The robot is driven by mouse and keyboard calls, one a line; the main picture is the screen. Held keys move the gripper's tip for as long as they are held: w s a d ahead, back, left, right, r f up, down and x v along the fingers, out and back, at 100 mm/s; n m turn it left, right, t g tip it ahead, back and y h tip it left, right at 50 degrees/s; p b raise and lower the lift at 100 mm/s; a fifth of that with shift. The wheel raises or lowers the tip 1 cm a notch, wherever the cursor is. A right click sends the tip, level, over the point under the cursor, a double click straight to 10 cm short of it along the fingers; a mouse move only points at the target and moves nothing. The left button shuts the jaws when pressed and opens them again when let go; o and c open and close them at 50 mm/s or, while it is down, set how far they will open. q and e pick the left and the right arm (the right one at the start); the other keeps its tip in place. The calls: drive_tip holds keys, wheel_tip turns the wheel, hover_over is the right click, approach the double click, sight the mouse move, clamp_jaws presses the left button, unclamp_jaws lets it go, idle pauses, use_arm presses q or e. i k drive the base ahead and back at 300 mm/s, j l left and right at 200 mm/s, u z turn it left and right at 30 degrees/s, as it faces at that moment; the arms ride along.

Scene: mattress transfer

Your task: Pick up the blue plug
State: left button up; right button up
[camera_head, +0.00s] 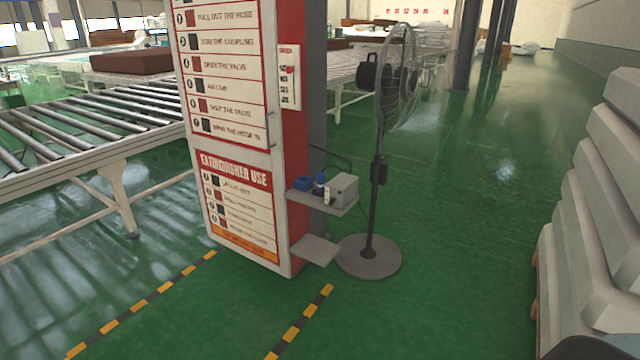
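Two small blue things are on a small grey shelf (338,209) on the right side of a red and white cabinet. One is a low blue block (302,184) at the shelf's left. The other is a darker, upright blue piece (320,180) just right of it. They are too small for me to tell which is the blue plug. A grey box (343,188) with a white piece at its front left stands beside them on the right.
The cabinet (235,150) stands in the middle, with a lower ledge (314,249). A pedestal fan (369,257) stands close to the shelf's right. A roller conveyor (90,125) is at left, stacked grey mattresses (590,220) at right. Green floor (450,270) between fan and stack is clear.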

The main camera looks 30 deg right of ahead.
sight(321, 177)
drive_tip(key=i+l, duration=0.6)
drive_tip(key=l, duration=0.2)
drive_tip(key=i+l+z, duration=0.1)
drive_tip(key=i+l, duration=0.5)
drive_tip(key=l, duration=0.2)
drive_tip(key=i+l, duration=0.6)
drive_tip(key=l, duration=0.15)
drive_tip(key=z, duration=0.05)
